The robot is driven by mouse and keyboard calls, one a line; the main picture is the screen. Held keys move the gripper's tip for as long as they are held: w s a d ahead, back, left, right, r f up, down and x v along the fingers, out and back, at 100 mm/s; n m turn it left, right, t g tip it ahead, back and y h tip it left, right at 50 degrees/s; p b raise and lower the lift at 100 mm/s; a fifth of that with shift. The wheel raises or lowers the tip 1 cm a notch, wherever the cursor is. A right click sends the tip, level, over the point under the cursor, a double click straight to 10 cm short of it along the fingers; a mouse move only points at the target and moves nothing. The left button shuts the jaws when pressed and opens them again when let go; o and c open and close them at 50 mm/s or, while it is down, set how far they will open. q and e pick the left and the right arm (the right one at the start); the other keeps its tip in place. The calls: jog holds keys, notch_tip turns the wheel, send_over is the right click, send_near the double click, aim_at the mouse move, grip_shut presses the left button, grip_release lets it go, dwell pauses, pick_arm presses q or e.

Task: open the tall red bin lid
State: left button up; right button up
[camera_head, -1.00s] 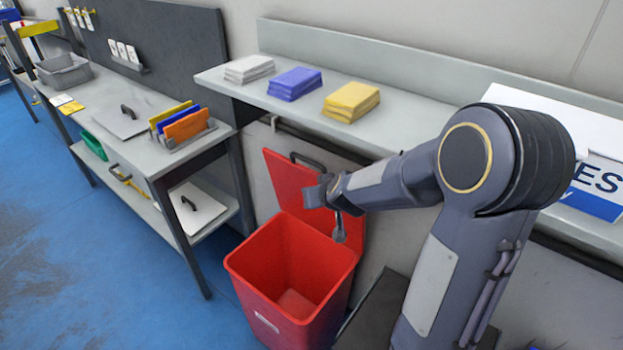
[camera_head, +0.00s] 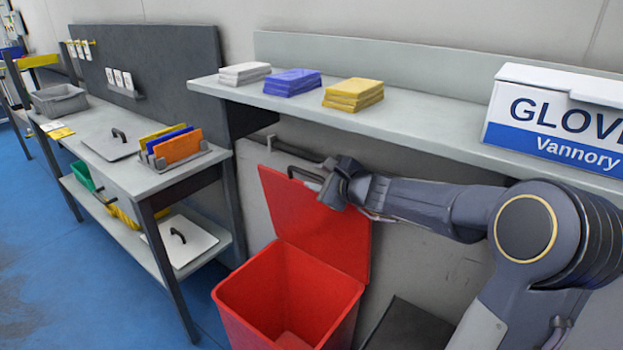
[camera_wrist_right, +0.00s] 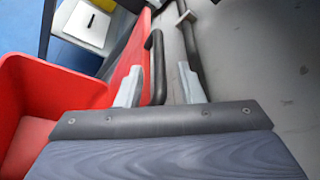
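The tall red bin (camera_head: 290,290) stands on the floor, open at the top. Its red lid (camera_head: 318,222) stands up at the back of the bin, leaning towards the wall. A black handle (camera_head: 305,173) is at the lid's top edge, partly hidden by my right gripper (camera_head: 328,186). In the right wrist view, my right gripper (camera_wrist_right: 160,84) is open. Its two fingers are apart, with the black handle (camera_wrist_right: 155,62) between them, nearer the left finger, and the lid (camera_wrist_right: 130,50) beside that finger. My left gripper is not in view.
A grey shelf (camera_head: 420,135) above the bin holds white, blue and yellow stacks and a glove box (camera_head: 555,122). A grey bench (camera_head: 125,170) with folders and trays stands to the left. Blue floor (camera_head: 40,240) is clear in front of the bench.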

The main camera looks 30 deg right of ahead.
jog(key=shift+x, duration=1.5)
jog(key=shift+s, duration=0.1)
grip_shut()
